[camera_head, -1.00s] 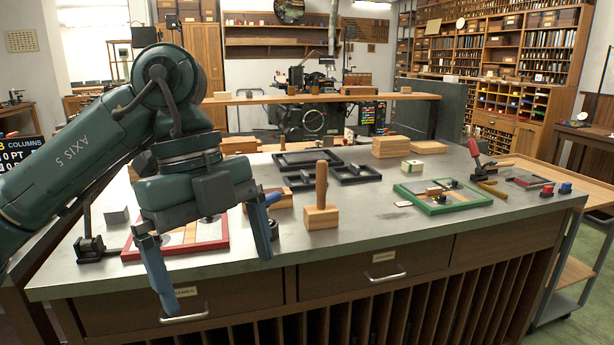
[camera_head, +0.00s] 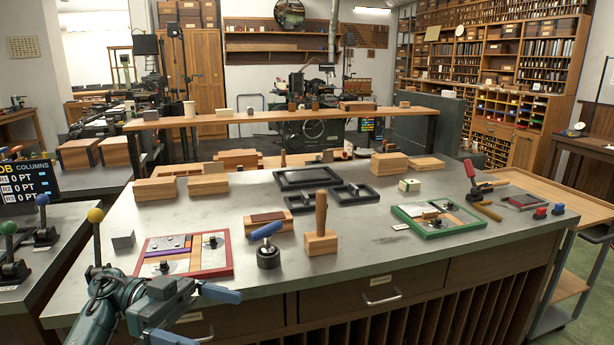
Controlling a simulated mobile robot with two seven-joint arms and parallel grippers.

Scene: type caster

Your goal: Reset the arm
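My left gripper (camera_head: 197,315) is low in the head view, in front of the table's near left edge. Its two blue-tipped fingers are spread apart and nothing shows between them. My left arm comes in from the bottom left. My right gripper is not in view. The grey-topped table (camera_head: 365,258) stands beyond the gripper. A red-framed tray (camera_head: 228,262) with type pieces lies on its left part, apart from the gripper.
A blue-handled tool (camera_head: 267,243) and a wooden block with an upright handle (camera_head: 320,240) stand near the front. A green-framed tray (camera_head: 448,232) lies to the right. Black frames (camera_head: 309,178) lie behind. A yellow-knobbed lever (camera_head: 96,216) rises beside my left arm.

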